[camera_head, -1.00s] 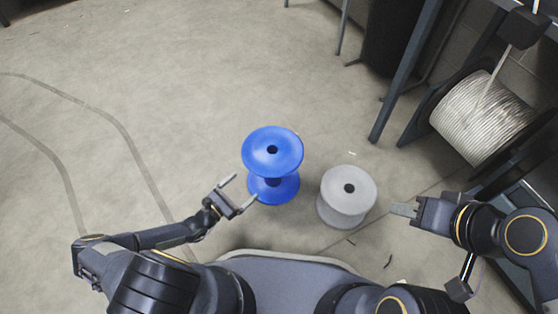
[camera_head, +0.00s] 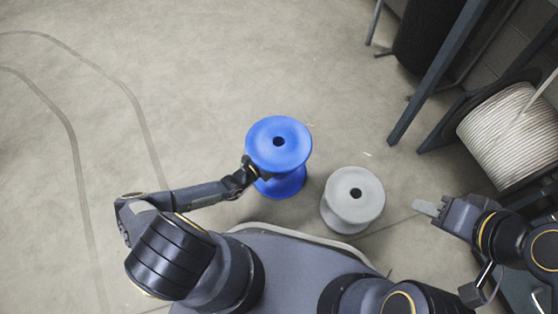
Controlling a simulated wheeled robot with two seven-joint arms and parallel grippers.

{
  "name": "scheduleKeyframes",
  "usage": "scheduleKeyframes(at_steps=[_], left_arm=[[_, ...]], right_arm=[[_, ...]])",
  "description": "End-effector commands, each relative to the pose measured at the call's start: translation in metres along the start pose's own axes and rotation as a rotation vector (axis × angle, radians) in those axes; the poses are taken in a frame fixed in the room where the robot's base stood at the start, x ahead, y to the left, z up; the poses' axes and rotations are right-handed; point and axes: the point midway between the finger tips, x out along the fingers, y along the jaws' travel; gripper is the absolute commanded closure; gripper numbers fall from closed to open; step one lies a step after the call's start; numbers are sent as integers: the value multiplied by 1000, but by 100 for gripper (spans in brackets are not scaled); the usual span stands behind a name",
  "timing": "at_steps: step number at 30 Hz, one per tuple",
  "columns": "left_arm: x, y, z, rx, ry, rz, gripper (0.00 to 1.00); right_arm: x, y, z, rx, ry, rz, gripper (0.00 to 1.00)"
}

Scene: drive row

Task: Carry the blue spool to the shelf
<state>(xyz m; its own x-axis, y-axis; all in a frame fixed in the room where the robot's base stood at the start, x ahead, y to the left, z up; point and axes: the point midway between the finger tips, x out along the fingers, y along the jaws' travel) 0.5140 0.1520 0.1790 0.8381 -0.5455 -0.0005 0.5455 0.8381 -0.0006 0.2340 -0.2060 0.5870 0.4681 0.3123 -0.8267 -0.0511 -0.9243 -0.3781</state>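The blue spool (camera_head: 279,140) stands upright on the floor ahead of my base, its round top flange with a dark centre hole facing me. My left gripper (camera_head: 262,174) is at the left side of the spool, at its narrow waist below the top flange. Its fingers are hidden by the flange and the wrist, so I cannot see whether they grip. My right gripper (camera_head: 426,208) is off to the right, empty, with its fingertips together, clear of both spools. The shelf cannot be made out for certain in this view.
A grey spool (camera_head: 354,193) stands upright just right of the blue one, near my base. At the right, a large reel of pale cable (camera_head: 512,135) sits in a dark frame, with a dark post (camera_head: 437,72) beside it. The floor to the left and ahead is open.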

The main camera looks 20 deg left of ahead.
Motion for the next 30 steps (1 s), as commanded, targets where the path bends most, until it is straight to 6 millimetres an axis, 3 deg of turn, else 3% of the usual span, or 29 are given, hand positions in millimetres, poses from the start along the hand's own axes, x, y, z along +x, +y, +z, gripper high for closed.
scheduleKeyframes(at_steps=[10, 30], left_arm=[[8, 0, 1, 1, 0, 0, 11], [8, 0, 2, 1, -4, 0, 95]], right_arm=[[2, 1, 1, 0, 0, 0, 64], [2, 1, 1, 0, 0, 0, 64]])
